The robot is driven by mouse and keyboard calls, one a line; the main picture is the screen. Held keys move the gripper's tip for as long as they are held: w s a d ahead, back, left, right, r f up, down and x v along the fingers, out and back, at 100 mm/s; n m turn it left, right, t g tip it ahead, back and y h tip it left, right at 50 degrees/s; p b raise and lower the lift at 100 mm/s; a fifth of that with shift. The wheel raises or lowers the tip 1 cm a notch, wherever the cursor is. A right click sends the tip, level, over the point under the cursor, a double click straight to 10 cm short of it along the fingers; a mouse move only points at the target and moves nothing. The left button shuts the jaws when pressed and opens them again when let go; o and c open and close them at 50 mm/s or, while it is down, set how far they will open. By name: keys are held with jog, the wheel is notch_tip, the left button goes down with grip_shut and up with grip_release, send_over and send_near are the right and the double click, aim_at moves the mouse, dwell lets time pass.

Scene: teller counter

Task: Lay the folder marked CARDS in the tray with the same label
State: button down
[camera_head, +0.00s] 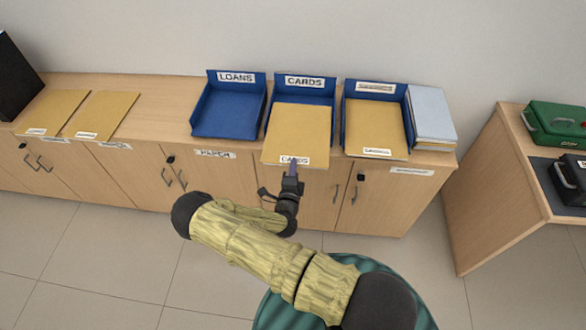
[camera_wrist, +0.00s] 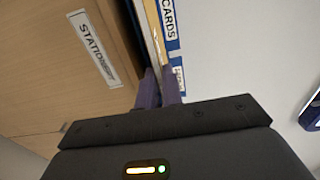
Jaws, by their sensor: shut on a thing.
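The folder marked CARDS (camera_head: 297,135) is tan with a white label on its front edge. My gripper (camera_head: 293,168) is shut on that front edge, and in the wrist view my gripper (camera_wrist: 160,88) pinches the folder's edge (camera_wrist: 153,32). The blue CARDS tray (camera_head: 305,92) stands on the counter with its label on the back wall. The folder covers most of the tray's floor and its front overhangs towards me. I cannot tell whether the folder touches the tray floor.
The blue LOANS tray (camera_head: 228,115) on the left is empty. The right blue tray (camera_head: 376,92) holds a tan folder (camera_head: 375,127). Pale folders (camera_head: 432,115) are stacked beside it. Two tan folders (camera_head: 52,112) (camera_head: 102,113) lie at the counter's left.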

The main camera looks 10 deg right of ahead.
aim_at(296, 151)
jog(key=shift+w, duration=0.1)
jog(key=shift+f+b+x, duration=0.4)
jog(key=shift+b+x, duration=0.7)
jog(key=shift+x, duration=0.45)
jog(key=shift+f+b+x, duration=0.35)
jog(key=shift+b+x, duration=0.8)
jog(key=shift+x, duration=0.35)
jog(key=shift+f+b+x, duration=0.4)
jog(key=shift+b+x, duration=0.7)
jog(key=shift+x, duration=0.45)
jog(key=shift+w+f, duration=0.15)
jog(key=shift+f, duration=0.1)
jog(key=shift+s, duration=0.2)
jog(key=c, duration=1.5)
grip_release()
jog(key=shift+w, duration=0.1)
